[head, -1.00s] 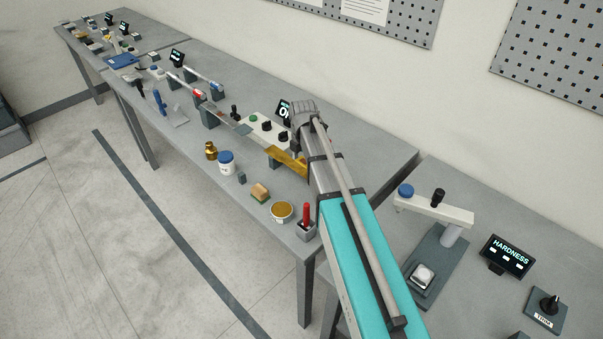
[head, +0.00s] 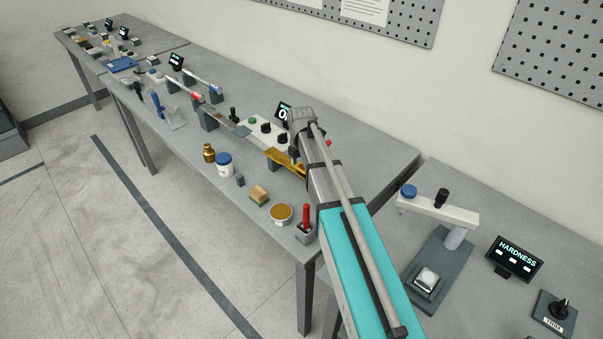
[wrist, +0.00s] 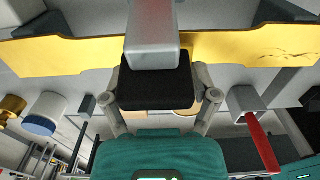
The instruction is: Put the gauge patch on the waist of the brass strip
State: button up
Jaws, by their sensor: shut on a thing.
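The brass strip (head: 282,160) lies level across the test stand on the bench, and it spans the top of the wrist view (wrist: 75,55). Its middle, with the waist, is largely hidden behind my gripper in the wrist view. My gripper (wrist: 154,82) is shut, with its dark fingertip block and a silver bar in front of the strip's middle. In the head view my gripper (head: 294,153) is at the strip's right part, partly covered by my arm. The gauge patch itself cannot be made out; the fingertips hide what they hold. I cannot tell whether it touches the strip.
Along the bench's front edge stand a brass bottle (head: 209,152), a white jar with a blue lid (head: 224,165), a sponge block (head: 259,195), a round tin (head: 281,214) and a red-handled tool in a holder (head: 306,226). A hardness tester (head: 437,240) stands at right.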

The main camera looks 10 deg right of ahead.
aim_at(301, 168)
jog(key=shift+f+b, duration=0.45)
jog(key=shift+f, duration=0.3)
jog(key=shift+f, duration=0.1)
jog(key=o, duration=0.6)
jog(key=shift+o, duration=0.2)
notch_tip(301, 168, up, 12)
jog(key=p, duration=1.2)
dwell(0.5)
